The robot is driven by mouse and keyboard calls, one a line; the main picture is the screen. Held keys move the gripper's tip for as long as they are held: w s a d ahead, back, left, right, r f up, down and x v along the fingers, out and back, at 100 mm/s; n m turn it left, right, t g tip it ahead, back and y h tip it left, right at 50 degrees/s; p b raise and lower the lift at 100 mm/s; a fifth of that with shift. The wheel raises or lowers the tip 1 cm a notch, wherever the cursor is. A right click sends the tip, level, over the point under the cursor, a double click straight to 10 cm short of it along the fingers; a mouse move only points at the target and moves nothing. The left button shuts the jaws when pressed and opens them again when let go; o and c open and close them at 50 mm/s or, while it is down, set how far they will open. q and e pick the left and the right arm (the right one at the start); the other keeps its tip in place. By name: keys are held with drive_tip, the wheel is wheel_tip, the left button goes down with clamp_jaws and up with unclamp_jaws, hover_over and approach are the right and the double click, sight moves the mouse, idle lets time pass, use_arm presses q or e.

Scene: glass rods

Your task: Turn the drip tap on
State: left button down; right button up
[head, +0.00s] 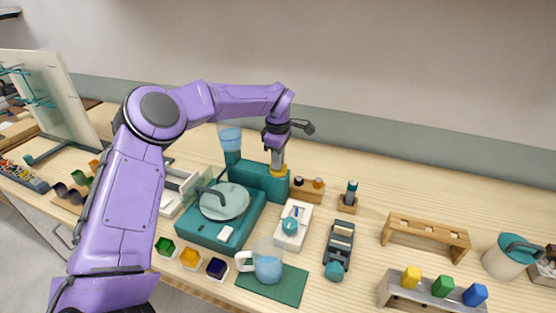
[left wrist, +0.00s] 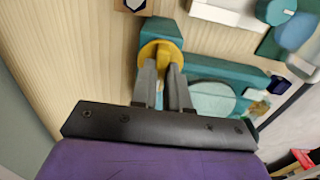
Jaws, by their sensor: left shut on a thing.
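The drip tap's yellow round knob (head: 278,173) is on the right end of a teal block (head: 250,178) at the back of the teal machine. My left gripper (head: 277,161) points down onto the knob from above, with its fingers shut on it. In the left wrist view, the yellow knob (left wrist: 158,50) is between the two grey fingertips (left wrist: 163,66). A clear vessel with blue liquid (head: 231,143) stands behind the teal block. A pale round disc (head: 222,202) lies on the teal base in front. I cannot tell if liquid drips. My right gripper is out of view.
A clear mug with blue liquid (head: 267,268) stands on a dark green mat (head: 289,286). Coloured cups (head: 190,257) stand left of it. A white device (head: 293,226) and a wooden block (head: 308,191) are close right of the knob. The table's back right is mostly clear.

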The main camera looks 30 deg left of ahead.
use_arm(q)
drive_tip(key=shift+s+f+n, duration=0.1)
drive_tip(key=shift+f+n, duration=0.1)
drive_tip(key=shift+n, duration=0.1)
drive_tip(key=n+b, duration=0.1)
drive_tip(key=n, duration=0.2)
drive_tip(key=shift+f+n, duration=0.1)
drive_tip(key=shift+n, duration=0.2)
drive_tip(key=n+b, duration=0.1)
drive_tip(key=n, duration=0.3)
drive_tip(key=shift+d+f+n, duration=0.1)
drive_tip(key=shift+n, duration=0.2)
drive_tip(key=n+b, duration=0.3)
drive_tip(key=n, duration=0.2)
drive_tip(key=shift+n+b, duration=0.8)
drive_tip(key=shift+n, duration=1.2)
drive_tip(key=shift+r, duration=0.2)
drive_tip(key=c, duration=1.1)
unclamp_jaws()
